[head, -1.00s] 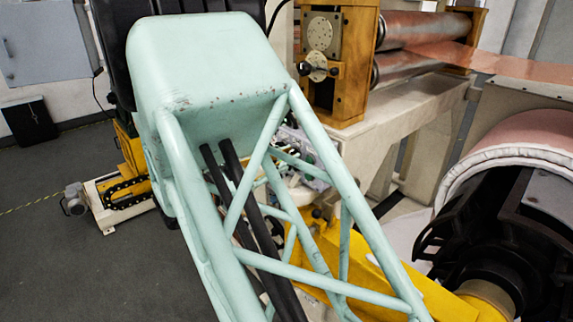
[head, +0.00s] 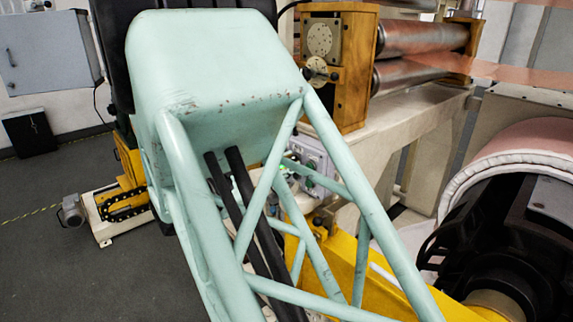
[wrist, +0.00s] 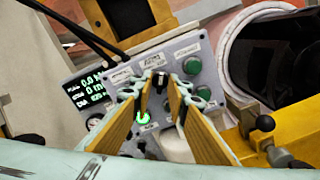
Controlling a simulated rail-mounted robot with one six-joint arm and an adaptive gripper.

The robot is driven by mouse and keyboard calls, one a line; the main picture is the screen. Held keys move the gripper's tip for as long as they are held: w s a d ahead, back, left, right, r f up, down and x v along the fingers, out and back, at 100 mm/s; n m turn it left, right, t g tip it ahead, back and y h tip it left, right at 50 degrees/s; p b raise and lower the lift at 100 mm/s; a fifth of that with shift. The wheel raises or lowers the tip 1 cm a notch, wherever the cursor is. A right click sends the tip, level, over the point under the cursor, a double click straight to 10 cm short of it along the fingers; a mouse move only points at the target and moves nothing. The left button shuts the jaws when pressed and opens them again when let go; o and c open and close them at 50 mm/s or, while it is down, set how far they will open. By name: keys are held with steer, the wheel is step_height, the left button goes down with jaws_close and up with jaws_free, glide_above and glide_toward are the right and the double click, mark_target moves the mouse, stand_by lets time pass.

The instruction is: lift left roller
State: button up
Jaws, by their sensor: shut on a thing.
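In the wrist view a grey control panel (wrist: 207,47) carries a lit display, several labelled green buttons and a black selector knob (wrist: 159,77). My gripper (wrist: 160,82) has its two yellow-padded fingers close together around this knob, shut on it. One button (wrist: 143,118) glows bright green beside the left finger. The small label texts cannot be read. In the head view part of the panel (head: 315,158) shows behind my pale green arm frame, which hides my gripper. An upper metal roller (head: 425,36) and a lower one (head: 420,72) are in the machine behind; I cannot tell which is the left roller.
A yellow frame (head: 350,270) and a dark reel core (head: 500,235) lie at lower right. In the wrist view a black ball-topped lever (wrist: 265,123) stands right of my fingers. Copper foil (head: 520,75) runs right from the rollers. Grey floor is open at left.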

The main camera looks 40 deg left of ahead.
steer(key=o, duration=0.5)
steer(key=shift+s+a, duration=0.4)
steer(key=shift+s, duration=1.55)
steer(key=shift+s+a, duration=0.35)
steer(key=shift+s, duration=1.65)
steer(key=shift+s+a, duration=0.4)
steer(key=shift+s, duration=1.55)
steer(key=shift+w, duration=0.1)
